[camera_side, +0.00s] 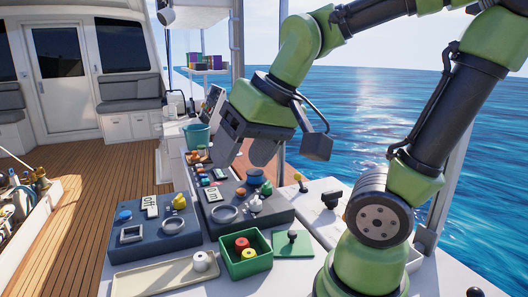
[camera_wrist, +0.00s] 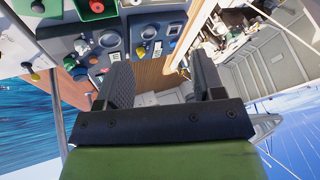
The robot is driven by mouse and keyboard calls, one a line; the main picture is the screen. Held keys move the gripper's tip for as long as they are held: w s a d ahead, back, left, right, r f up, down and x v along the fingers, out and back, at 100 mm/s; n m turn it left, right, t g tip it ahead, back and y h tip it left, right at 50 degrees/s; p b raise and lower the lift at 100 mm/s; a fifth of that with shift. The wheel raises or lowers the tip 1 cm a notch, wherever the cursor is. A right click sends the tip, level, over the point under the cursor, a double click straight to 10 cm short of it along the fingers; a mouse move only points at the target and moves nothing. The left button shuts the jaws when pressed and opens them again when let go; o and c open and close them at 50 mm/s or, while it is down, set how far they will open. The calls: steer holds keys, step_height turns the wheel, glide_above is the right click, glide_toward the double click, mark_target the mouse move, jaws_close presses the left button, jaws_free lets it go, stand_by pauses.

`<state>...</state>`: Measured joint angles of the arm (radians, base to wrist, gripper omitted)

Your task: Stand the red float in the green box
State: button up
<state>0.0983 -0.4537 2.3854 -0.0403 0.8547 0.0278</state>
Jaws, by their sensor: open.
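The green box (camera_side: 262,266) stands at the front of the white counter. The red float (camera_side: 242,243) is inside it, beside a yellow float (camera_side: 249,253); its lower part is hidden, so I cannot tell its full pose. In the wrist view, the red float (camera_wrist: 97,7) shows a round end with a pale centre inside the green box (camera_wrist: 85,14), at the top edge. My gripper (camera_side: 245,150) is open and empty, well above the dark panels behind the box. Its two dark fingers stand apart in the wrist view (camera_wrist: 162,75).
A beige tray (camera_side: 150,281) with a white float (camera_side: 201,260) lies left of the box. Two control panels with knobs, the left (camera_side: 155,235) and right (camera_side: 268,212), stand behind. A green plate with a black knob (camera_side: 292,236) is right of the box. A teal bucket (camera_side: 197,136) stands farther back.

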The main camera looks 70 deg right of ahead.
steer(key=shift+n+t+y, duration=0.5)
steer(key=shift+n+t, duration=0.1)
steer(key=shift+t, duration=0.1)
steer(key=s+a, duration=0.1)
steer(key=s+r, duration=0.1)
steer(key=s+a, duration=0.1)
steer(key=s, duration=0.1)
steer(key=shift+s+a+r, duration=0.1)
steer(key=shift+a+r, duration=0.05)
steer(key=shift+a, duration=0.15)
